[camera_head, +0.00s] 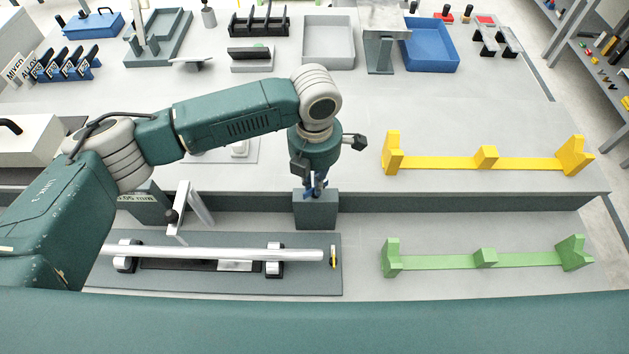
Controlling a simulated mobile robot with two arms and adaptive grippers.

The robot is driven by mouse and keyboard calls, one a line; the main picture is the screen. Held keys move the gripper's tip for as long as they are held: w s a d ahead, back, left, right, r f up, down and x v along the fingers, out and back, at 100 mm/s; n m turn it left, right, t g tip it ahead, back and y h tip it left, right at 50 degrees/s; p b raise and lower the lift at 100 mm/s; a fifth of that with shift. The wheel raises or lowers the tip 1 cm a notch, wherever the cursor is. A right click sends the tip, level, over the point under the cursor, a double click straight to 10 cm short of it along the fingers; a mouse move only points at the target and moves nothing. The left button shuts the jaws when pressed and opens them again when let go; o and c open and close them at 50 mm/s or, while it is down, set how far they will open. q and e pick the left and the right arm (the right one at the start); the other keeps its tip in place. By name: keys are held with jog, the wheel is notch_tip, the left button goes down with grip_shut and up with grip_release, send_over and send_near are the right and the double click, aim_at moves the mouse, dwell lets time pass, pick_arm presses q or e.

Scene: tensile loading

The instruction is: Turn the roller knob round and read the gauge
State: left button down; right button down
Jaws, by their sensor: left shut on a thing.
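My left gripper (316,187) points down over a grey block (315,213) at the step of the bench. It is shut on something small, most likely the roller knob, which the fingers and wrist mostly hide. In front, a bright metal bar (215,254) lies across two roller supports (273,260) on a dark grey base plate (310,285). A silver arm with a dark ball (185,210) stands over the bar. A gauge dial face cannot be made out. My right gripper is not in view.
A yellow cradle (485,162) stands on the upper bench level, and a green cradle (485,259) stands on the lower one. Grey (328,45) and blue (431,50) trays, racks and fixtures line the back. The bench between them and the yellow cradle is clear.

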pick_arm(q)
jog(key=c, duration=1.9)
grip_release()
jog(key=shift+w+r, duration=0.2)
jog(key=shift+c, duration=0.2)
jog(key=shift+o, duration=0.6)
jog(key=shift+s+f, duration=0.1)
notch_tip(320, 180, up, 12)
